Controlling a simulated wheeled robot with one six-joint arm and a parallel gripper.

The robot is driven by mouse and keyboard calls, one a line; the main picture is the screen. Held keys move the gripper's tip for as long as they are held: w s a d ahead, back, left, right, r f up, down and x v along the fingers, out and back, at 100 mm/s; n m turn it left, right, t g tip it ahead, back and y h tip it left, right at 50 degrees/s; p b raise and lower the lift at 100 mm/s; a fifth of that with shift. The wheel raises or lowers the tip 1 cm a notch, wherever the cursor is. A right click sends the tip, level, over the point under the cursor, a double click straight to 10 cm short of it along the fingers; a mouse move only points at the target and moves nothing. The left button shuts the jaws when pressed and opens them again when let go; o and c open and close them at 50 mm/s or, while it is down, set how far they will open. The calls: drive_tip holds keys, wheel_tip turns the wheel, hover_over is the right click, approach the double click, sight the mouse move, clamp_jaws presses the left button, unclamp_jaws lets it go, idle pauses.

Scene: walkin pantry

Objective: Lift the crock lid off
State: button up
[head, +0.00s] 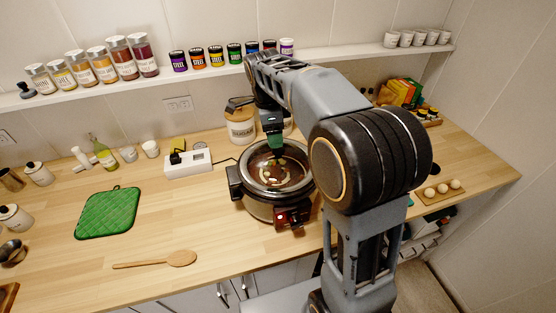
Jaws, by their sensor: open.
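The crock is a slow cooker (266,211) with a metal body, dark side handles and a red-lit control panel at its front. A round, clear-looking lid (248,181) with a pale rim appears to sit on it, and brown food with pale pieces shows through. My arm reaches over from the right, and my gripper (275,151) points down above the far part of the lid. The gripper is open and small in the picture. I cannot tell whether its fingers touch the lid. The lid's knob cannot be made out, and my arm hides the crock's right edge.
A white power strip (188,164) and a sugar canister (240,126) stand behind the crock. A green pot holder (108,212) and a wooden spoon (155,260) lie to the left, with bare counter around them. Eggs (442,189) sit at the right. A jar-lined shelf (150,87) runs behind.

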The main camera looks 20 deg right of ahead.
sight(278, 150)
drive_tip(key=shift+s+d+f+p, duration=0.1)
drive_tip(key=shift+d+f+p, duration=0.1)
drive_tip(key=shift+f, duration=0.9)
drive_tip(key=shift+s+d+f+p, duration=0.15)
drive_tip(key=shift+f+p, duration=0.1)
drive_tip(key=shift+f, duration=0.8)
drive_tip(key=shift+w+d+f+p, duration=0.1)
drive_tip(key=shift+d+f+p, duration=0.1)
drive_tip(key=shift+f, duration=0.9)
drive_tip(key=shift+c, duration=0.3)
drive_tip(key=c, duration=1.2)
clamp_jaws()
drive_tip(key=shift+r, duration=0.15)
